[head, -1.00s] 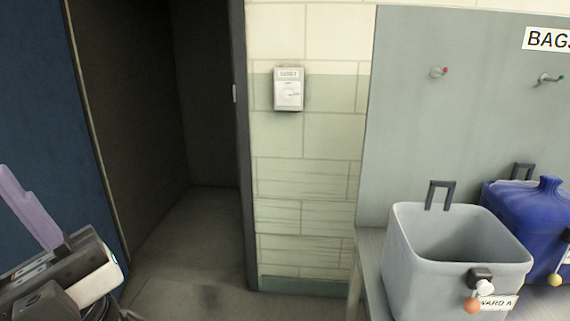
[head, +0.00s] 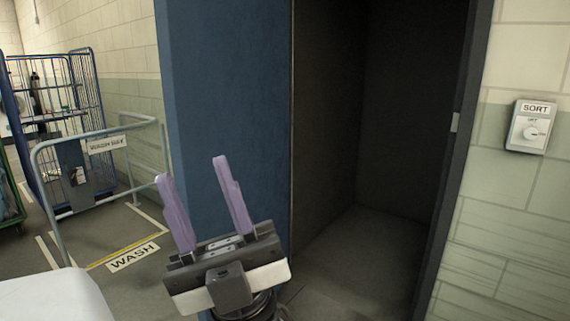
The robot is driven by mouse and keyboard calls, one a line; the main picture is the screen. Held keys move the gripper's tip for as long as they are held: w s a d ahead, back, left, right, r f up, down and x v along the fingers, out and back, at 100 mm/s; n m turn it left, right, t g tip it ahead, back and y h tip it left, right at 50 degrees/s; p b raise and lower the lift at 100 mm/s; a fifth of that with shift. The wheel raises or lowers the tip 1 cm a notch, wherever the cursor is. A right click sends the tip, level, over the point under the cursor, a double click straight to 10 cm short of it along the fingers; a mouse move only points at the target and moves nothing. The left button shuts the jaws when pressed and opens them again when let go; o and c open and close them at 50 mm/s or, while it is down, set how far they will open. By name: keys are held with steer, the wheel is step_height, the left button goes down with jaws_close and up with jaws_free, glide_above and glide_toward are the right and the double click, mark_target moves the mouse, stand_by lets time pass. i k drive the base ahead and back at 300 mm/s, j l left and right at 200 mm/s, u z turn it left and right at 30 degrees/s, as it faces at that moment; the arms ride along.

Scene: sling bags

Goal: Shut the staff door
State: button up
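The staff door (head: 222,120) is a dark blue panel standing open at the left side of a dark doorway (head: 395,130). Its edge faces the opening, and the strike plate (head: 455,122) shows on the right frame. My gripper (head: 198,188) is in front of the door's lower part, with its two purple fingers pointing up and spread apart. Nothing is between the fingers. I cannot tell whether a finger touches the door. No handle shows on the visible face of the door.
A grey metal rail (head: 95,140) and a blue wire cage trolley (head: 60,80) stand to the left, by a floor marking labelled WASH (head: 132,256). A SORT switch box (head: 530,126) is on the tiled wall at right. Floor inside the doorway is clear.

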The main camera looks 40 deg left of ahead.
mark_target(223, 65)
steer(key=j+u, duration=0.1)
steer(key=j, duration=1.45)
steer(key=i+j+u, duration=0.1)
steer(key=j, duration=1.45)
steer(key=i+j, duration=0.1)
steer(key=j, duration=0.25)
steer(key=i+j, duration=0.15)
steer(key=j, duration=0.2)
steer(key=i+j+u, duration=0.1)
steer(key=j, duration=0.25)
steer(key=i+j, duration=0.15)
steer(key=j, duration=0.15)
steer(key=k+j+u, duration=0.2)
steer(key=j, duration=0.2)
steer(key=k+j+u, duration=0.2)
steer(key=j, duration=0.15)
steer(key=i, duration=0.1)
